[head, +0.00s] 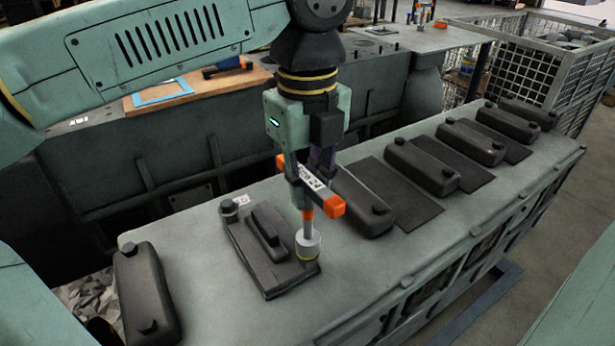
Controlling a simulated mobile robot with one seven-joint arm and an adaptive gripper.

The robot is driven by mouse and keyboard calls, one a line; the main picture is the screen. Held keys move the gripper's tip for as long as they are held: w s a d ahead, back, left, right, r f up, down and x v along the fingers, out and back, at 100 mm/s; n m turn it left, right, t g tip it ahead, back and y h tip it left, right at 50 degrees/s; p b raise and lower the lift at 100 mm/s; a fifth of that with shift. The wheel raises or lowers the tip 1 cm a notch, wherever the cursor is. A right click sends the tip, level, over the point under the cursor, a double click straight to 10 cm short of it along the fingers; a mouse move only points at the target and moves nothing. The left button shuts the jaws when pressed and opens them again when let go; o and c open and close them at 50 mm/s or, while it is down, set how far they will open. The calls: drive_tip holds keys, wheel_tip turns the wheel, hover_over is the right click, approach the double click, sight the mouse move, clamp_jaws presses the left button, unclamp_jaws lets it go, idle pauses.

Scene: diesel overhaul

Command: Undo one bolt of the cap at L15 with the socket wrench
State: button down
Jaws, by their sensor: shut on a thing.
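The cap (255,265) is a dark flat plate with a raised oblong middle, on top of the engine block (200,275). A bolt (229,208) stands at its far left corner. A small white label (242,199) lies beside that corner; I cannot read it. My gripper (308,160) is shut on the socket wrench (332,203), which has a grey bar with orange ends. The wrench is upright, its pale socket (307,243) over the cap's near right corner. The socket hides whatever is beneath it; I cannot tell how far it is seated.
Rounded dark covers stand on the block to the left (148,290) and right (362,205), with flat dark plates (385,190) between some. A wire mesh cage (530,65) stands at the back right. A wooden board with a blue frame (165,93) lies behind my arm.

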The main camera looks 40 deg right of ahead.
drive_tip(key=n, duration=0.3)
drive_tip(key=shift+r, duration=0.1)
drive_tip(key=n+p, duration=0.1)
drive_tip(key=n, duration=0.3)
drive_tip(key=shift+n, duration=0.4)
drive_tip(key=n, duration=0.7)
drive_tip(key=shift+p, duration=0.3)
